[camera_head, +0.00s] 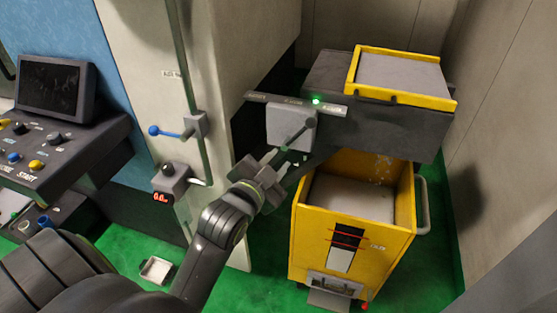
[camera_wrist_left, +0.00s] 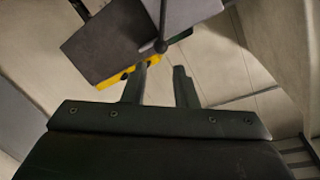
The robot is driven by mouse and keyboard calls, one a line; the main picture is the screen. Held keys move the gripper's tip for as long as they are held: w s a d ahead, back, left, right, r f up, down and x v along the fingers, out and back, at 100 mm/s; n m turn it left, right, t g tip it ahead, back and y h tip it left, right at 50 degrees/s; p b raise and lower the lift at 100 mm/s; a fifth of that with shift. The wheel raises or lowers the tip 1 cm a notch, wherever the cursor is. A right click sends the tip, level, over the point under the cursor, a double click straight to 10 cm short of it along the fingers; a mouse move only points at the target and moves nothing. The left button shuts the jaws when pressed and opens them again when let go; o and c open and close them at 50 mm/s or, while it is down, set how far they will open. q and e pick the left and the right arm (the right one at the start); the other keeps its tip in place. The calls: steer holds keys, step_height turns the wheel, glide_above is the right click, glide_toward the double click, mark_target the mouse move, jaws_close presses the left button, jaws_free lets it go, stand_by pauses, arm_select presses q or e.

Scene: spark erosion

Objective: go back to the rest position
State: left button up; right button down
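My left arm reaches in from the lower left in the head view. My left gripper (camera_head: 284,163) is in front of the grey box with a lever (camera_head: 291,127), just below the lever's handle. In the left wrist view its two fingers (camera_wrist_left: 160,78) stand apart with a clear gap, and nothing is held between them. A dark rod with a rounded end (camera_wrist_left: 161,46) shows beyond the fingertips; I cannot tell whether it touches them. My right gripper is in neither view.
A yellow cart (camera_head: 373,256) stands under a dark grey housing (camera_head: 408,127) with a yellow-framed top. A control console (camera_head: 60,150) with a screen (camera_head: 48,87) and a blue-knobbed lever (camera_head: 170,133) are left. A small tray (camera_head: 156,270) lies on the green floor (camera_head: 262,290).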

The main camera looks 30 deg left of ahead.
arm_select(q)
steer(key=shift+f, duration=0.1)
step_height(320, 180, down, 30)
steer(key=a+n+g, duration=0.2)
steer(key=a+g, duration=0.1)
steer(key=g, duration=0.3)
steer(key=s+a+f+n+g+b, duration=0.1)
steer(key=s+f+g, duration=0.1)
steer(key=s+f, duration=0.55)
steer(key=s+f+n+g, duration=0.15)
steer(key=s+f, duration=0.35)
steer(key=f, duration=0.6)
steer(key=s+f+g, duration=0.2)
steer(key=s+f, duration=0.3)
steer(key=s, duration=0.4)
steer(key=s+f+n+g, duration=0.1)
steer(key=s+f, duration=0.3)
steer(key=s, duration=0.5)
steer(key=s+f+n+g, duration=0.1)
steer(key=s+f+g, duration=0.2)
steer(key=s, duration=0.6)
step_height(320, 180, down, 3)
steer(key=shift+s+d+r+b, duration=0.2)
steer(key=shift+s+d+b, duration=0.1)
steer(key=shift+d+b, duration=0.05)
